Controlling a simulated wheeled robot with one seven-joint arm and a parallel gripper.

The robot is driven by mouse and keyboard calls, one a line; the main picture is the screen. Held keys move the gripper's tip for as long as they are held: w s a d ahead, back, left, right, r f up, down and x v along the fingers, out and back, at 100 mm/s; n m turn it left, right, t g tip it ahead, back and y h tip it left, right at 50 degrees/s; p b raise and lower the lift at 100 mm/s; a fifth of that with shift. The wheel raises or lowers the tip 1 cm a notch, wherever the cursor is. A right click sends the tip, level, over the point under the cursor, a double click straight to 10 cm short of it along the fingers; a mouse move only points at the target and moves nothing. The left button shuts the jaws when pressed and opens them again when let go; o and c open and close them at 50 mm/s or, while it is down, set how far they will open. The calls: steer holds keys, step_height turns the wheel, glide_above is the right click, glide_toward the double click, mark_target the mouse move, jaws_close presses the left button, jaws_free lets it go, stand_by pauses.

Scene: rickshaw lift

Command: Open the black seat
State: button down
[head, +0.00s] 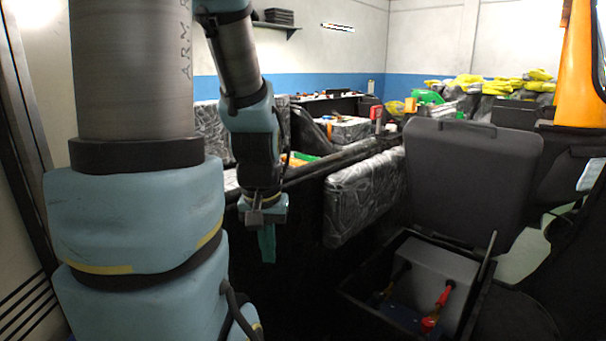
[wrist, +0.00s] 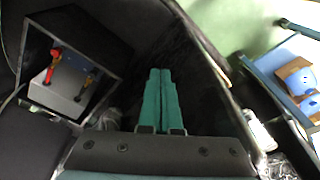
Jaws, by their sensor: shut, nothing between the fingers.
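The black seat (head: 470,178) stands tipped up on its rear edge, above an open black box (head: 375,255). A grey battery (head: 432,285) with a red and a dark terminal lead is exposed inside the box. In the wrist view the open box (wrist: 110,58) and the battery (wrist: 62,85) show at the left. My gripper (head: 267,258) hangs fingers down, left of the box and apart from the seat. Its teal fingers also show in the wrist view (wrist: 159,72). They are shut together with nothing between them.
A plastic-wrapped grey cushion (head: 362,197) stands between my gripper and the raised seat. A dark side panel (head: 300,225) lies behind my gripper. Yellow and grey bundles (head: 500,85) are piled at the back right. An orange post (head: 578,65) stands at the far right.

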steer(key=c, duration=1.6)
jaws_free()
step_height(320, 180, up, 3)
steer(key=shift+r+p, duration=0.1)
steer(key=shift+p, duration=0.65)
steer(key=c, duration=1.1)
jaws_free()
steer(key=shift+w, duration=0.1)
steer(key=shift+c, duration=0.2)
steer(key=n+t+h, duration=1.1)
steer(key=t+h, duration=0.3)
glide_toward(466, 124)
steer(key=shift+m, duration=0.3)
steer(key=p+x, duration=0.3)
steer(key=x, duration=0.7)
steer(key=shift+w+d+r, duration=0.15)
steer(key=shift+w+d, duration=0.05)
steer(key=shift+w, duration=0.1)
